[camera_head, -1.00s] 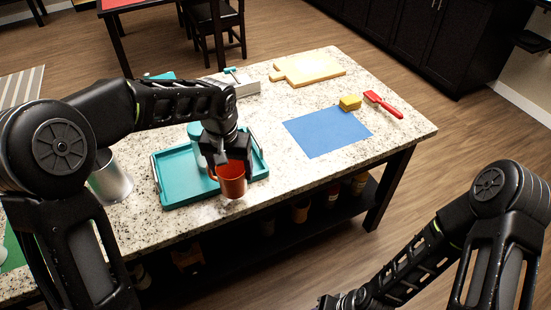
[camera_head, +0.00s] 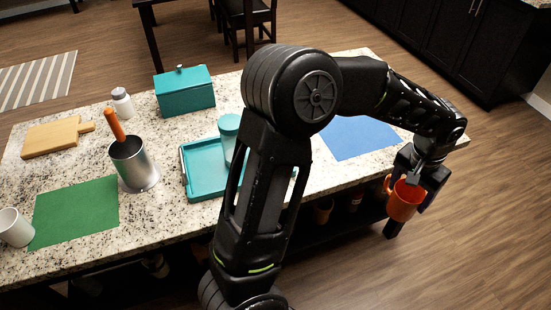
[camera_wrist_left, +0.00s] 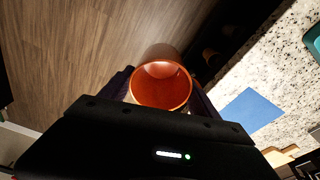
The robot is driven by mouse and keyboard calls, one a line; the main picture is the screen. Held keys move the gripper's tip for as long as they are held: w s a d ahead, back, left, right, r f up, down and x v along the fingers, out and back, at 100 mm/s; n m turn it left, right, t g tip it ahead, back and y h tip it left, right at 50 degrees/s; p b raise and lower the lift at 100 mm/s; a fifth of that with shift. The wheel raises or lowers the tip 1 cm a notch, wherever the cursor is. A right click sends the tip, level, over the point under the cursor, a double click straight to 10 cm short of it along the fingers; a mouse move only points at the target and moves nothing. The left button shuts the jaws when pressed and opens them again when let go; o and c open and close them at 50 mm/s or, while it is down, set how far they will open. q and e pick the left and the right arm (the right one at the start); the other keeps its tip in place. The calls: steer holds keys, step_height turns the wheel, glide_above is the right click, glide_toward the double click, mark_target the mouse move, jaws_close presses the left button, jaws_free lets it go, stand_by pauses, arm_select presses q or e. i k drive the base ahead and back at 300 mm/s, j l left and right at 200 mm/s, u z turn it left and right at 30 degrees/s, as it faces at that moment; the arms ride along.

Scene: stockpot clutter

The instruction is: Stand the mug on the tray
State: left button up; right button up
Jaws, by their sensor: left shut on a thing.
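An orange mug (camera_head: 404,203) is held in my left gripper (camera_head: 417,183), whose fingers are shut on it. It hangs beyond the counter's front edge at the right, apart from the tray, with its opening facing roughly up. In the left wrist view the mug (camera_wrist_left: 161,86) shows its open mouth between the fingers. The teal tray (camera_head: 193,188) lies on the counter, left of my left arm, which hides its right part. A teal canister (camera_head: 228,135) stands on the tray. My right gripper is not in view.
The counter holds a metal pot (camera_head: 140,172) with an orange-handled tool, a green mat (camera_head: 75,210), a white cup (camera_head: 14,228), a white bottle (camera_head: 122,102), a teal box (camera_head: 185,92), a cutting board (camera_head: 52,138) and a blue mat (camera_head: 360,137). The tray's front left looks bare.

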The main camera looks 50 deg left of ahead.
mark_target(207, 164)
steer(key=k+j, duration=1.1)
steer(key=j, duration=0.2)
